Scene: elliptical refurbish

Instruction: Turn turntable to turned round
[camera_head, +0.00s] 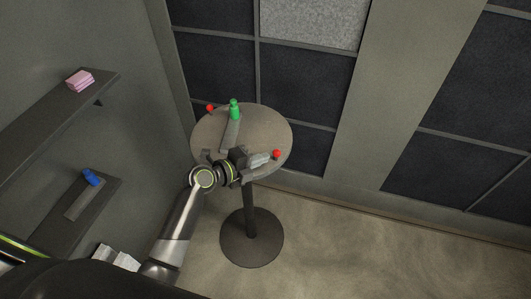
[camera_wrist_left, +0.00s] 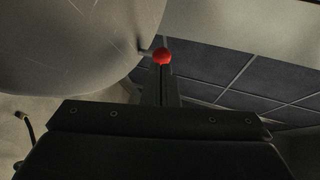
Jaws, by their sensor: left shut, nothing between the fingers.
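The turntable is a round grey disc (camera_head: 268,125) on a pedestal. My right gripper is out of view.
Wall shelves are at the left, one with a pink stack (camera_head: 79,80), a lower one with a blue item (camera_head: 91,177). White pieces (camera_head: 115,257) show below. The pedestal base (camera_head: 251,238) stands on the floor. A panelled wall is behind; floor at the right is clear.

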